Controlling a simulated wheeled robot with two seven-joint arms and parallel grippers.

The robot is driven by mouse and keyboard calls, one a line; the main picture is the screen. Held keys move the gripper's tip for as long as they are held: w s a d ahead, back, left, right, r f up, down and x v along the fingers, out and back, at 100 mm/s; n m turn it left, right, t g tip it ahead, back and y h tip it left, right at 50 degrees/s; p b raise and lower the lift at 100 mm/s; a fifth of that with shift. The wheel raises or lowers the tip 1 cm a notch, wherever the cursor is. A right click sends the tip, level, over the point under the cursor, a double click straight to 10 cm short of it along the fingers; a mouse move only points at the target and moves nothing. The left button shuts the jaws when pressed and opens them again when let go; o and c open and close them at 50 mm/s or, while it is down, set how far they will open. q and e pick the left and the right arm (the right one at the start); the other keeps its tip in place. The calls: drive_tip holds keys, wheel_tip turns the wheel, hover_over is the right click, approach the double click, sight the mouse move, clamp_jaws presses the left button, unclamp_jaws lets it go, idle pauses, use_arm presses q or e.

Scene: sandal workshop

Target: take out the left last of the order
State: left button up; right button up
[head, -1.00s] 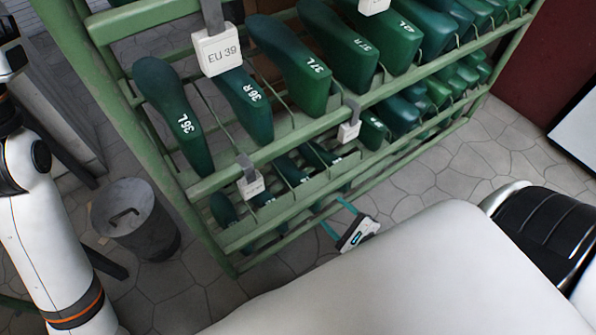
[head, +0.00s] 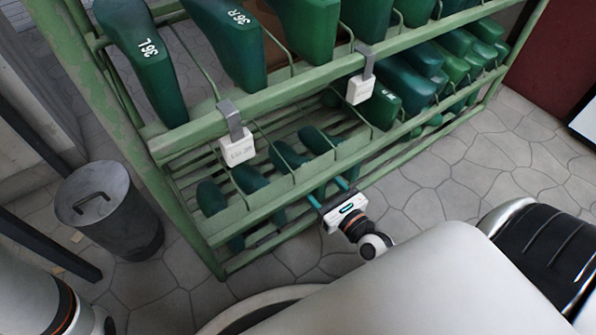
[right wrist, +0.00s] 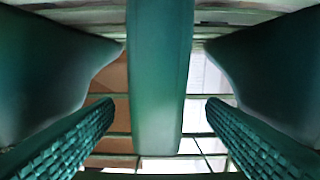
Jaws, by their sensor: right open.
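The lasts are green foot shapes in rows on a green rack (head: 290,95). On the upper row I read a last marked 36L (head: 150,60) and one marked 36R (head: 225,40). My right gripper (head: 330,192) is at the front of the lowest shelf, its teal fingers open and pointing into the rack, near a dark green last (head: 318,140). In the right wrist view a green last (right wrist: 158,80) stands between the two open fingers, with no clear contact. Which last belongs to the order cannot be told. My left gripper is out of view.
More lasts flank the fingers in the right wrist view, one at left (right wrist: 50,60) and one at right (right wrist: 270,60). White tags (head: 237,150) hang on the rails, too small to read. A grey bin (head: 108,210) stands left of the rack. The stone floor (head: 440,190) at right is clear.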

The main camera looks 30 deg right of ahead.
sight(295, 162)
drive_tip(key=shift+w, duration=0.5)
drive_tip(key=w+b, duration=0.2)
drive_tip(key=w, duration=0.1)
drive_tip(key=shift+w+a+r, duration=0.1)
drive_tip(key=shift+w+a, duration=0.05)
drive_tip(key=shift+w, duration=0.5)
drive_tip(key=c, duration=0.9)
drive_tip(key=shift+r, duration=0.15)
drive_tip(key=shift+c, duration=0.8)
drive_tip(key=shift+r, duration=0.1)
